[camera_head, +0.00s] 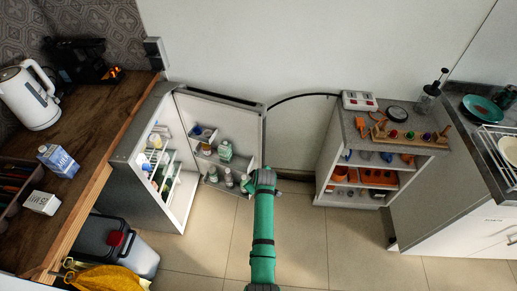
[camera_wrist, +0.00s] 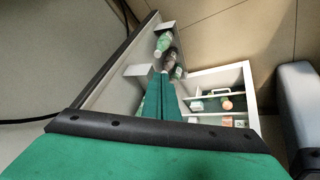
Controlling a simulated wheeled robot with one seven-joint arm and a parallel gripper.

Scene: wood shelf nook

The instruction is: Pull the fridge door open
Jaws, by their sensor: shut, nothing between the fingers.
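The fridge (camera_head: 147,190) stands beside the wooden counter in the head view. Its door (camera_head: 225,118) is swung wide open, and the white inner face shows shelves with several bottles. My green arm reaches to the door's right edge. My gripper (camera_head: 262,178) is at that edge in the head view, its fingers hidden there. In the wrist view my gripper (camera_wrist: 160,80) is shut and empty, over the inner side of the door (camera_wrist: 108,92). The open fridge interior (camera_wrist: 220,100) with its shelves shows beyond it. I cannot tell whether the fingers touch the door.
A wooden counter (camera_head: 95,130) with a white kettle (camera_head: 30,95) is at the left. A grey bin (camera_head: 105,240) and a yellow object (camera_head: 108,279) are on the floor below it. A small shelf unit (camera_head: 325,165) stands at the right. Tiled floor (camera_head: 345,245) is free in front.

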